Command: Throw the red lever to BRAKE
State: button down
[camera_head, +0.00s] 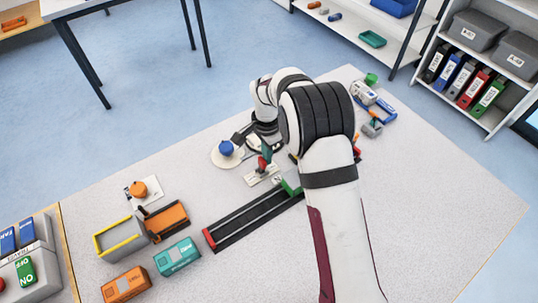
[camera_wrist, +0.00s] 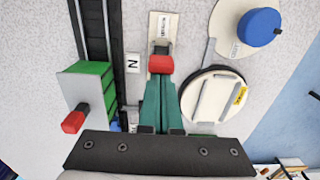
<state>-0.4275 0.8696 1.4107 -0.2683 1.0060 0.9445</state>
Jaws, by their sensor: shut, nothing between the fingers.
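The red lever (camera_wrist: 160,63) stands on a narrow pale plate (camera_wrist: 160,32) with small lettering that I cannot read. In the head view the red lever (camera_head: 262,163) shows beside the black rail, just below my fingertips. My gripper (camera_wrist: 161,82) has its two dark green fingers shut together and holds nothing. The fingertips end right at the red lever's near edge in the wrist view. I cannot tell whether they touch it. In the head view my gripper (camera_head: 266,151) is partly hidden by my wrist. A small tag marked N (camera_wrist: 132,63) lies left of the lever.
A green-and-grey block (camera_wrist: 90,85) with another red knob (camera_wrist: 75,118) stands at the black rail (camera_wrist: 98,25). A blue knob (camera_wrist: 259,27) and a round white turntable (camera_wrist: 212,96) are on the right. Orange (camera_head: 126,284) and teal (camera_head: 177,256) containers lie at front left.

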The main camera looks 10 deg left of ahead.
jog(key=shift+s+a, duration=0.35)
jog(key=shift+a, duration=0.05)
jog(key=shift+w+d, duration=0.4)
jog(key=shift+d, duration=0.05)
notch_tip(320, 180, up, 7)
dwell(0.6)
